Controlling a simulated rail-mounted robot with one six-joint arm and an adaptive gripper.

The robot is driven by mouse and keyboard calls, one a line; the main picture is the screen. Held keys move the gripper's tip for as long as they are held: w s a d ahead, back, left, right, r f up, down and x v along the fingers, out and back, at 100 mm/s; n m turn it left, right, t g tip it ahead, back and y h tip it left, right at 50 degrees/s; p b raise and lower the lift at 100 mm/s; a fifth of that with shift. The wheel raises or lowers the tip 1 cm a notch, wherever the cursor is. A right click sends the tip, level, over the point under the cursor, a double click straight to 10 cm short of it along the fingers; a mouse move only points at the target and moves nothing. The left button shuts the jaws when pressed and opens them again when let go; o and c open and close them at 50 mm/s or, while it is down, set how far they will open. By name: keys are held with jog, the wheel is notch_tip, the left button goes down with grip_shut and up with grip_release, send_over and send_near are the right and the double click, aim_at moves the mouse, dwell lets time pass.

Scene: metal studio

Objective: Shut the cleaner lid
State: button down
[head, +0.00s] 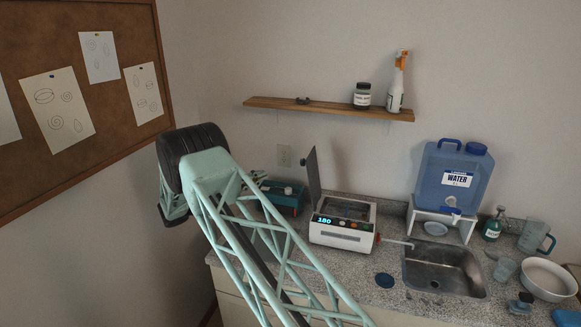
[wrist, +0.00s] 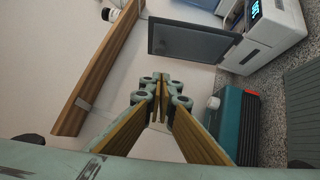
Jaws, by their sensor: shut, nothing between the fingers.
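In the wrist view the lid (wrist: 188,43) appears as a dark panel beside the cleaner (wrist: 278,32), beyond my fingers. My gripper (wrist: 161,98) is shut and empty, its tips together. A gap shows between tips and lid in the picture; I cannot tell its depth. In the head view my arm hides the fingers.
A teal box (head: 284,198) sits on the counter left of the cleaner, close to my gripper in the wrist view (wrist: 237,120). A wooden shelf (head: 330,108) with bottles is on the wall above. A sink (head: 443,267) and blue water tank (head: 455,180) stand to the right.

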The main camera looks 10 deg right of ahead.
jog(key=shift+d, duration=0.1)
dwell(0.3)
jog(key=s+d+p+x, duration=0.1)
jog(key=s+p+x, duration=0.1)
jog(key=x, duration=1)
jog(key=shift+s+d+r, duration=0.2)
jog(key=shift+d, duration=0.1)
jog(key=shift+s+r, duration=0.1)
dwell(0.7)
